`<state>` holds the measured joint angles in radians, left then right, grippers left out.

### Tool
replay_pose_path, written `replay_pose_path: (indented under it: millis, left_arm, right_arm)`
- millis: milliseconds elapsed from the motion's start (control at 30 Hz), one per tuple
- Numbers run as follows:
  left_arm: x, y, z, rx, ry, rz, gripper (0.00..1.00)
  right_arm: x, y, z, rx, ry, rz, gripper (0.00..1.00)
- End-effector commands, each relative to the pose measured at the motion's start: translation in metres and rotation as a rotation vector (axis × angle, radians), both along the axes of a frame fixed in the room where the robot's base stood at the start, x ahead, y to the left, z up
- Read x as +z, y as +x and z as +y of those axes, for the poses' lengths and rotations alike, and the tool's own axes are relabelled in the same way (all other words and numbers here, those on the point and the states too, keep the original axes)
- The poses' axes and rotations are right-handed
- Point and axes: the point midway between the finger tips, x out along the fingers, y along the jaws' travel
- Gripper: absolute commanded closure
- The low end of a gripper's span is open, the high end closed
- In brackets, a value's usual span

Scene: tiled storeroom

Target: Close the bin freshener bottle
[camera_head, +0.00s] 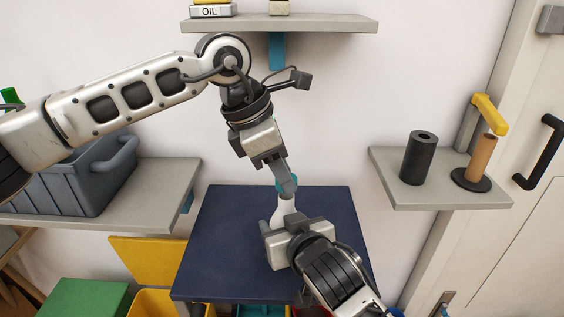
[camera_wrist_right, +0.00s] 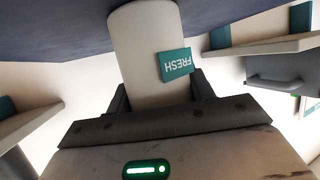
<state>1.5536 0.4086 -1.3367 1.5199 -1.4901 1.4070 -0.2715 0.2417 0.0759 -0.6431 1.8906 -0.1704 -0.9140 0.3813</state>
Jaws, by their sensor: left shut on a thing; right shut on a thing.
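The white freshener bottle (camera_head: 283,211) stands over the dark blue table top. In the right wrist view the bottle (camera_wrist_right: 143,45) shows a teal label reading FRESH, upside down in that picture. My right gripper (camera_head: 279,230) is shut on the bottle's body, with a finger on each side of it in the wrist view (camera_wrist_right: 161,92). My left gripper (camera_head: 288,187) points down from above and is shut on the teal cap (camera_head: 280,184). The cap is right at the top of the bottle's neck. The fingers partly hide it, so I cannot tell whether it is seated.
The blue table (camera_head: 220,245) is otherwise clear. A grey basket (camera_head: 85,180) sits on the left shelf (camera_head: 165,180). A black roll (camera_head: 418,158) and a brown roll on a stand (camera_head: 481,158) occupy the right shelf. An upper shelf (camera_head: 320,23) hangs above. Yellow and green bins stand low left.

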Motion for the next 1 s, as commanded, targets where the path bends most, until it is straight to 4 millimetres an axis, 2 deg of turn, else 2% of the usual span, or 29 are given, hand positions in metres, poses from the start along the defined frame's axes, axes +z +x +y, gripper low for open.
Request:
replay_pose_path:
  millis: [367, 700, 1000]
  left_arm:
    - [0.000, 0.000, 0.000, 0.000, 0.000, 0.000, 0.90]
    - [-0.017, 0.000, 0.000, -0.001, -0.001, 0.000, 0.90]
    - [-0.017, 0.000, 0.000, -0.001, -0.001, -0.001, 0.90]
  right_arm:
    - [0.000, 0.000, 0.000, 0.000, 0.000, 0.000, 0.88]
    - [0.000, 0.000, 0.000, 0.000, 0.000, 0.000, 0.88]
    - [0.000, 0.000, 0.000, 0.000, 0.000, 0.000, 0.88]
